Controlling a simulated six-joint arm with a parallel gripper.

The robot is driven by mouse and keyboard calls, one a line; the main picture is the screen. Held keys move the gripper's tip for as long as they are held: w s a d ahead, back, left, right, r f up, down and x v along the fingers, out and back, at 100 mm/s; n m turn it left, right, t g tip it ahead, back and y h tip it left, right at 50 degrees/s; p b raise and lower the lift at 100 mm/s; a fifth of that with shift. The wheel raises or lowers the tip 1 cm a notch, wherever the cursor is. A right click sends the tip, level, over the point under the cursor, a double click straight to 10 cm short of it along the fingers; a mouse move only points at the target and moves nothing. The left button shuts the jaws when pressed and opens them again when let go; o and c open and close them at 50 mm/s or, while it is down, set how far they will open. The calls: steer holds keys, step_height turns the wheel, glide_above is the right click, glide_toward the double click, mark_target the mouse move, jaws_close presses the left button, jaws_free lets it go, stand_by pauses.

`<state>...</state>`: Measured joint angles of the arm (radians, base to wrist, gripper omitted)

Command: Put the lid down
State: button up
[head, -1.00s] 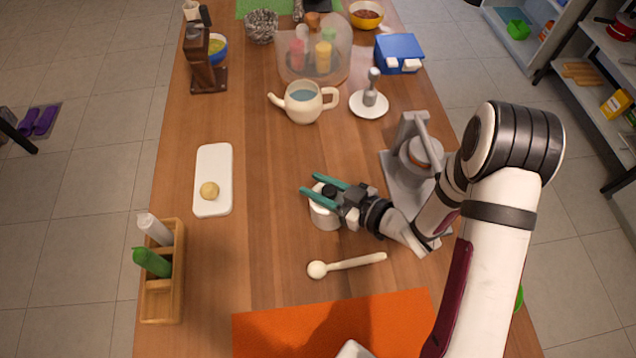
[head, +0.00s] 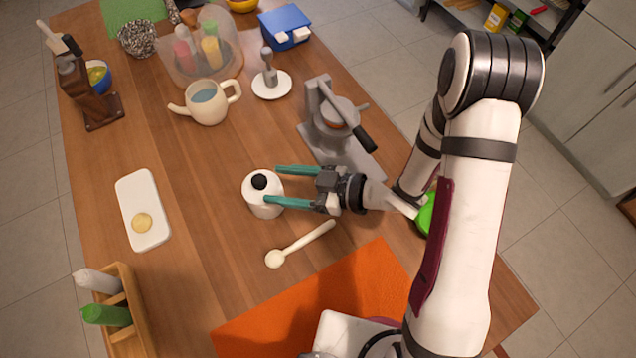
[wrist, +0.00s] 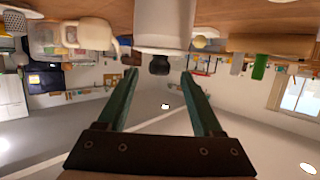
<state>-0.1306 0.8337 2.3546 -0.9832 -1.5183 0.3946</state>
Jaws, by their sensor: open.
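A white lid with a black knob (head: 259,182) is on top of a round white jar (head: 264,208), which stands upright on the table. I cannot make out the seam between lid and jar. My gripper (head: 272,185) is right of the jar, with its two teal fingers spread and nothing between them. The near fingertip overlaps the jar's side in the head view. In the wrist view, which is upside down, the jar (wrist: 164,25) and its black knob (wrist: 159,66) show beyond the open fingers (wrist: 159,74).
A cream spoon (head: 298,245) and an orange mat (head: 310,305) lie in front. A grey press (head: 335,130) stands behind my gripper. A teapot (head: 208,103) is farther back. A white tray (head: 142,210) and wooden rack (head: 125,310) are left; bare table separates tray and jar.

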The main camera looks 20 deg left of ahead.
steer(key=shift+o, duration=0.5)
steer(key=v, duration=0.7)
steer(key=shift+d, duration=0.3)
steer(key=shift+r, duration=0.1)
